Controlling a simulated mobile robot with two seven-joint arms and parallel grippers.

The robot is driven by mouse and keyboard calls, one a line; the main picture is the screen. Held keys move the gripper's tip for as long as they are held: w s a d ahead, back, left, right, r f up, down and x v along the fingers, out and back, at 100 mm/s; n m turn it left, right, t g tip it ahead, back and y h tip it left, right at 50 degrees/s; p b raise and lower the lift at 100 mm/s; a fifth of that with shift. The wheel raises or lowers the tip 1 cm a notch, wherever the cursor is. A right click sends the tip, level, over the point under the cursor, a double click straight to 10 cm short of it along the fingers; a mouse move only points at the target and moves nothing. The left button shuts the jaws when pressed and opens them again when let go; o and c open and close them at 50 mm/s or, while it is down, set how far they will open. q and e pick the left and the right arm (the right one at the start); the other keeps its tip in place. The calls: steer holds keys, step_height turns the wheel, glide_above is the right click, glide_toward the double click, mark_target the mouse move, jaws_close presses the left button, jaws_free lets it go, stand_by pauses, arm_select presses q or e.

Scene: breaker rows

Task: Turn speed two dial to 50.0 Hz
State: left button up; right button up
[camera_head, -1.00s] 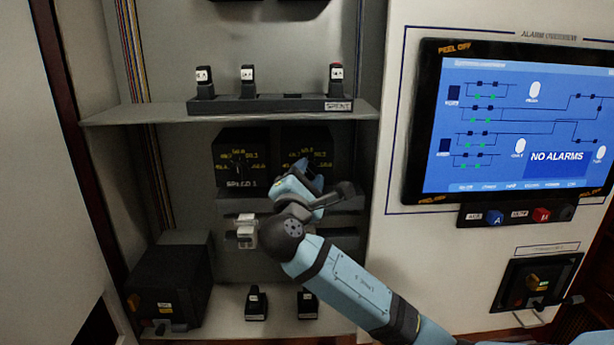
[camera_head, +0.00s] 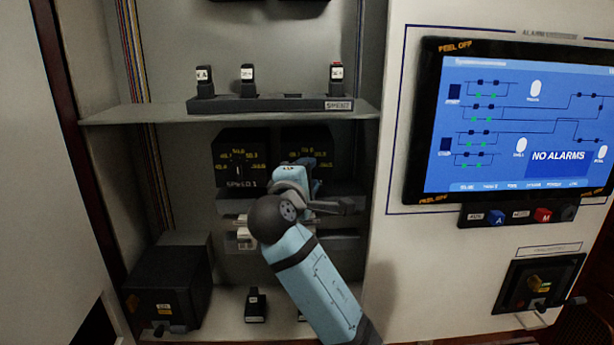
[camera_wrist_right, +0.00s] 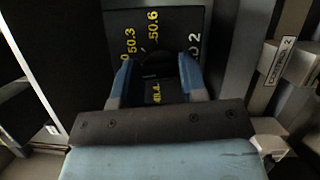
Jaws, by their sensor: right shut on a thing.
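The speed two dial (camera_wrist_right: 156,64) is a dark round knob on a black panel with yellow numbers in the right wrist view. The numbers 50.3 and 50.6 are readable beside it, and part of a 2 shows at the right. My right gripper (camera_wrist_right: 157,74) has its two blue fingers on either side of the knob and is shut on it. In the head view the speed two box (camera_head: 306,142) is partly hidden behind my right gripper (camera_head: 307,163). The dial's pointer is hidden, so its setting cannot be told. My left gripper is not in view.
The speed one box (camera_head: 241,157) stands just left. A shelf (camera_head: 150,113) with a row of black switches runs above. A dark box (camera_head: 168,285) sits lower left, and a black handle (camera_head: 256,304) on the bottom shelf. A screen (camera_head: 515,125) reading NO ALARMS is at the right.

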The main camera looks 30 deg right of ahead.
steer(key=shift+m, duration=0.5)
steer(key=o, duration=0.9)
steer(key=shift+s+a, duration=0.1)
steer(key=b+v, duration=0.2)
steer(key=v, duration=1.1)
steer(key=shift+s+a+r+b, duration=0.15)
steer(key=shift+a+r+b, duration=0.15)
steer(key=shift+r+b, duration=0.1)
